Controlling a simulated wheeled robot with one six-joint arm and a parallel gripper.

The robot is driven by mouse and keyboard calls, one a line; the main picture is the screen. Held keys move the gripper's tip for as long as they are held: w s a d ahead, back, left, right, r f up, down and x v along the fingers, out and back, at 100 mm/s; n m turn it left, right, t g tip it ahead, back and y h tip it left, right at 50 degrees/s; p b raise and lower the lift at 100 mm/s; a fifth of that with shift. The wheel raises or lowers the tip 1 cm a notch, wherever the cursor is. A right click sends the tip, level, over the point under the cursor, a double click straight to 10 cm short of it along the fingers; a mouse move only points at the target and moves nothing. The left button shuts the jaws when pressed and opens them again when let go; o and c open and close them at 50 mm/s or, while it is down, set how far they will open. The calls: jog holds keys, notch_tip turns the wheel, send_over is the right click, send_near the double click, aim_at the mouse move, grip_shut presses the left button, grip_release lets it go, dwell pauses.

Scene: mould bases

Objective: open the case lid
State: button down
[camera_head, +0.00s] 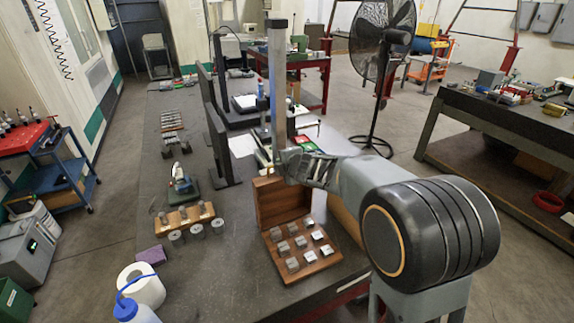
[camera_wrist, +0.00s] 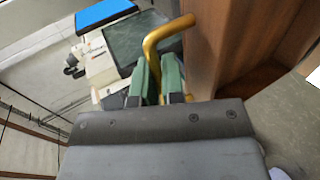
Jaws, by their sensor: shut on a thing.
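The wooden case (camera_head: 312,268) lies on the dark bench with its lid (camera_head: 280,203) raised to roughly upright at its back edge. Several small metal blocks sit in rows in the case's base. My gripper (camera_head: 279,174) is at the top edge of the lid. In the wrist view, my gripper (camera_wrist: 159,78) has its green-padded fingers shut on a brass handle (camera_wrist: 170,36) beside the lid's wood (camera_wrist: 232,45).
A wooden block with metal pieces (camera_head: 184,218), a paper roll (camera_head: 141,286), a blue-capped bottle (camera_head: 133,311) and a purple block (camera_head: 151,255) stand left of the case. Dark upright panels (camera_head: 216,145) and a tall metal post (camera_head: 277,75) rise behind.

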jog(key=shift+w, duration=0.15)
jog(key=c, duration=1.3)
grip_release()
jog(key=shift+o, duration=0.2)
jog(key=p+v, duration=0.2)
jog(key=v, duration=1.1)
jog(key=shift+s, duration=0.35)
jog(key=shift+r, duration=0.15)
